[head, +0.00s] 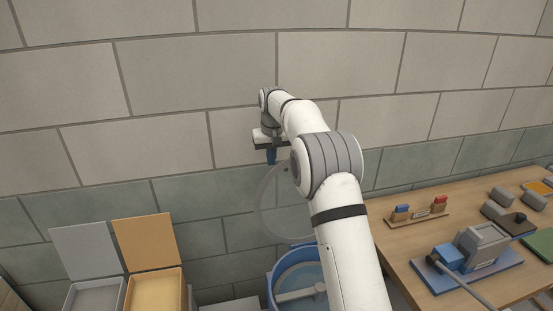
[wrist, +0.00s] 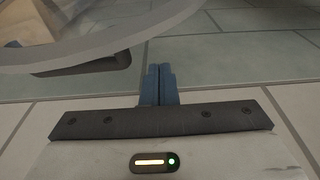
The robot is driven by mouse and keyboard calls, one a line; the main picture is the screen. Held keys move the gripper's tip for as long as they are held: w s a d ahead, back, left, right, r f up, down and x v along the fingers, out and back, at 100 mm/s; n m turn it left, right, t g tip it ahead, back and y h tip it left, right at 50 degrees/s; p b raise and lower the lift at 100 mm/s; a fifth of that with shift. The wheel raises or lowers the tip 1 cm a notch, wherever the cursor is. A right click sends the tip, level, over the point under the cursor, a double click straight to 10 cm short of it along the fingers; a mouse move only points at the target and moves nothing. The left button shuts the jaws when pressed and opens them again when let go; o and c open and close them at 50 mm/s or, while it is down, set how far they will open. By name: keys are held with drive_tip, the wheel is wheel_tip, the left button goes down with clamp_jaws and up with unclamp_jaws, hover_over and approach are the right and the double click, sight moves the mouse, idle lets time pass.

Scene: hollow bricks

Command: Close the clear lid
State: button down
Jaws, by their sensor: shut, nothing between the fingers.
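The clear lid (head: 264,205) is a round see-through disc with a pale rim. It stands raised, close to upright, above the blue round bin (head: 272,287) in the head view, and my arm hides its right part. In the wrist view the lid (wrist: 95,42) fills the upper left, with a dark bar like a handle (wrist: 90,63) beside its rim. My gripper (head: 271,158) is above the lid's top edge in the head view. Its blue fingers (wrist: 158,84) are together and empty, to the right of the dark bar in the wrist view, apart from it.
A grey box (head: 86,252) and a yellow box (head: 147,243) with raised lids stand at the lower left. A wooden table (head: 400,236) at the right holds a grey device on a blue base (head: 480,252) and several small blocks. A brick wall (head: 180,75) is behind.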

drive_tip(key=s, duration=0.3)
drive_tip(key=shift+d+r+p, duration=0.3)
drive_tip(key=shift+r, duration=0.1)
drive_tip(key=shift+s, duration=0.15)
